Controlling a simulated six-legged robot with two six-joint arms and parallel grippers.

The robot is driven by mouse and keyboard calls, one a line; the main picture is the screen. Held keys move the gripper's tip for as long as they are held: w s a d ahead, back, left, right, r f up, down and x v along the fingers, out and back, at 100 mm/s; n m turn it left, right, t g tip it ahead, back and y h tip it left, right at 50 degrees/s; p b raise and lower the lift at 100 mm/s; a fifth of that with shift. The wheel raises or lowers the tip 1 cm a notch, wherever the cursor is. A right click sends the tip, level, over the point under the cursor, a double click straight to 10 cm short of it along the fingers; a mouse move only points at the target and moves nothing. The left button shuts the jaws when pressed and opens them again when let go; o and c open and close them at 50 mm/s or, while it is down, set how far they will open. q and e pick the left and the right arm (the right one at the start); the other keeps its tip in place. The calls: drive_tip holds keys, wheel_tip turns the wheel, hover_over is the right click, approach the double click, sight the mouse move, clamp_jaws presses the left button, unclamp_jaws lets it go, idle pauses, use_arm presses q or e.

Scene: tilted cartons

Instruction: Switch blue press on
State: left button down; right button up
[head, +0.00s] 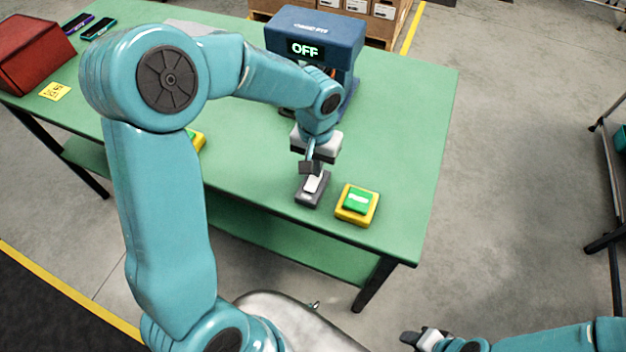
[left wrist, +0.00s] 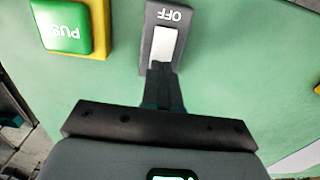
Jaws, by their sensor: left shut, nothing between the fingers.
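The blue press (head: 318,35) stands at the back of the green table, its display reading OFF. A dark grey switch box (head: 312,201) with a white rocker lies in front of it. In the left wrist view the white rocker (left wrist: 164,44) shows beside an upside-down OFF label. My left gripper (head: 311,169) is shut and empty, pointing down at the switch. In the left wrist view its fingertips (left wrist: 160,72) overlap the rocker's near end; I cannot tell whether they touch. My right gripper (head: 424,338) is low at the bottom, away from the table; its jaw state is unclear.
A green push button on a yellow base (head: 371,214) sits right of the switch; another (head: 198,141) is partly behind my left arm. A red machine (head: 35,50), a yellow note (head: 54,91) and two phones lie left. The table's right side (head: 420,120) is clear.

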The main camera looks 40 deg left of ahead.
use_arm(q)
drive_tip(key=shift+f+b, duration=0.65)
drive_tip(key=shift+f, duration=0.1)
drive_tip(key=shift+r, duration=0.15)
wheel_tip(320, 180, up, 7)
drive_tip(key=p, duration=0.5)
idle(0.4)
drive_tip(key=shift+s, duration=0.1)
idle(0.4)
